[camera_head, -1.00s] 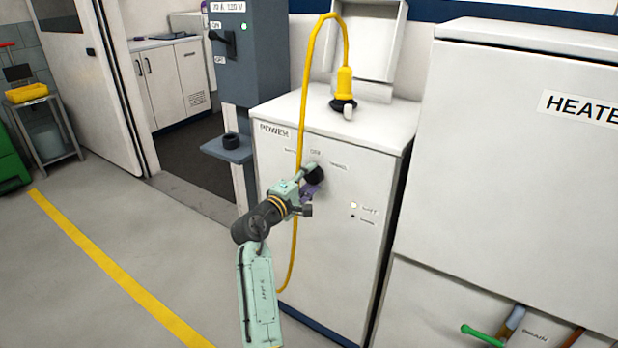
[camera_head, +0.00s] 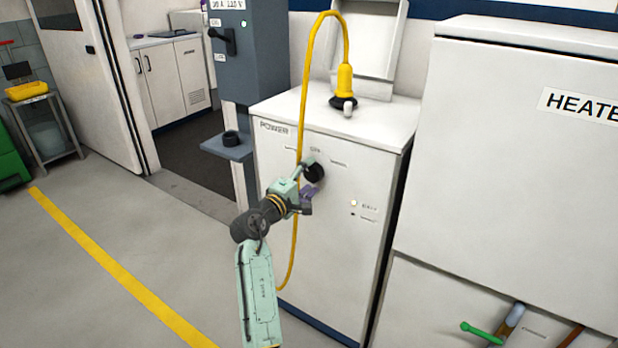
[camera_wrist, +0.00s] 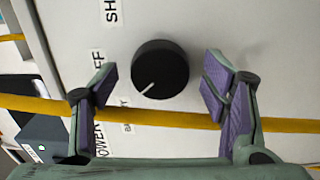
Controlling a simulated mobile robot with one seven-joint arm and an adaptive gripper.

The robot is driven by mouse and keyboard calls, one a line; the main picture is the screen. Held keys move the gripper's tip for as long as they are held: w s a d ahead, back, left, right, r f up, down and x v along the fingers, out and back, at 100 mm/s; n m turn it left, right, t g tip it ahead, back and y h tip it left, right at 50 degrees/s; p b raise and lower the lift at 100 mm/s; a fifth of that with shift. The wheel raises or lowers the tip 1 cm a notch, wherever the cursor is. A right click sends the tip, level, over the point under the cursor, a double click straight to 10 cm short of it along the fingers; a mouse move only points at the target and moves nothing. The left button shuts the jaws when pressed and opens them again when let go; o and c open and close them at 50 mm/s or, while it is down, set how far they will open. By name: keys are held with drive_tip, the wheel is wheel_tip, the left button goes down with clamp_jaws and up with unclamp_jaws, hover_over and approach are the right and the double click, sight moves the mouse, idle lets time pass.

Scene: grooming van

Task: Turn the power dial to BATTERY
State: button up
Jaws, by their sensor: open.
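The black round power dial (camera_head: 315,174) is on the front of the white power cabinet (camera_head: 345,240), and shows in the wrist view (camera_wrist: 163,65). Its white pointer line slants down-left in the wrist view, toward the partly hidden BATTERY label (camera_wrist: 127,127). The OFF label (camera_wrist: 98,62) lies left of the dial, and a label starting SH (camera_wrist: 111,11) is above that. My gripper (camera_head: 308,178) is open at the dial. In the wrist view its purple-padded fingers (camera_wrist: 160,82) stand on either side of the dial with gaps.
A yellow cable (camera_head: 303,105) runs from a plug on the cabinet top down its front, passing close to my gripper. A grey switch box (camera_head: 245,60) stands to the left. A HEATER cabinet (camera_head: 500,170) stands to the right.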

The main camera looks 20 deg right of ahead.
drive_tip(key=v, duration=1.1)
drive_tip(key=shift+s+a, duration=0.25)
drive_tip(key=shift+a, duration=0.05)
